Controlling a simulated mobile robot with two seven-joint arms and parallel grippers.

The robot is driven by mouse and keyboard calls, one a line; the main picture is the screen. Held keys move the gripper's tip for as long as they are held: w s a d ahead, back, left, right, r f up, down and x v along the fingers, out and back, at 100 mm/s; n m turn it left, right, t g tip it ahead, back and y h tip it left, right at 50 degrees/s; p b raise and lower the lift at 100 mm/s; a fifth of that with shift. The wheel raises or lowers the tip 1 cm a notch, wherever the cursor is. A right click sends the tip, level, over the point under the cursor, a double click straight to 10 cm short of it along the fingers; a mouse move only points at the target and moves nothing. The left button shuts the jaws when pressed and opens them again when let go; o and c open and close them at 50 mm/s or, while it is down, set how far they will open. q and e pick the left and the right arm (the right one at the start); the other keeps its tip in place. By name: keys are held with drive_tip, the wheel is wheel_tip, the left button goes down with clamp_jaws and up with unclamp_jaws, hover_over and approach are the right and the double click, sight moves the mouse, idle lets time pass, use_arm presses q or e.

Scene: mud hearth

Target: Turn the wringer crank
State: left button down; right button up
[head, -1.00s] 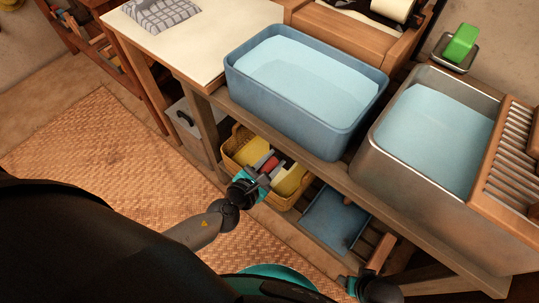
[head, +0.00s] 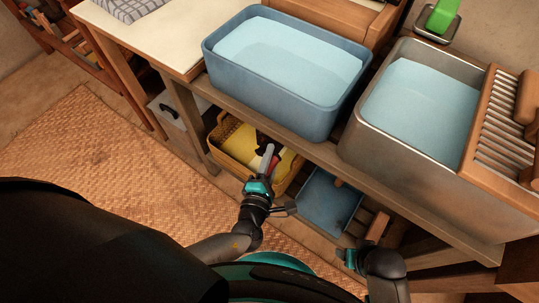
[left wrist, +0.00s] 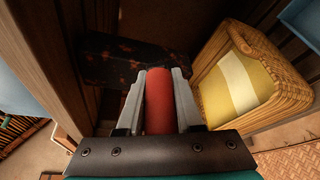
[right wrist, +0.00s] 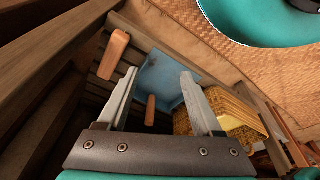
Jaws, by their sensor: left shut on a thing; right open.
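My left gripper (head: 268,158) is shut on a red cylinder (left wrist: 158,102), which shows between its two fingers in the left wrist view. A dark, rust-spotted block (left wrist: 135,62) lies just beyond the cylinder; I cannot tell whether they are joined. In the head view, this gripper is in front of the yellow-lined basket under the bench. My right gripper (right wrist: 155,100) is open and empty, facing the lower shelf. It shows only partly in the head view (head: 347,256), low and right of the left one. No crank or wringer roller shows clearly now.
A blue water tub (head: 270,108) and a metal basin (head: 365,140) stand on the bench. A wooden drainer (head: 492,125) is at the right. Underneath are a wicker basket (head: 228,160) and a blue tray (head: 325,205). Woven matting (head: 80,170) covers open floor at the left.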

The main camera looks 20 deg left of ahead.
use_arm(q)
drive_tip(key=shift+w+a+m, duration=0.1)
drive_tip(key=shift+a+m, duration=0.15)
drive_tip(key=shift+m, duration=0.05)
use_arm(e)
drive_tip(key=shift+w+r, duration=0.2)
drive_tip(key=shift+r, duration=0.15)
use_arm(q)
drive_tip(key=shift+r, duration=0.1)
drive_tip(key=c, duration=0.8)
unclamp_jaws()
drive_tip(key=shift+o, duration=1.1)
drive_tip(key=shift+d, duration=0.2)
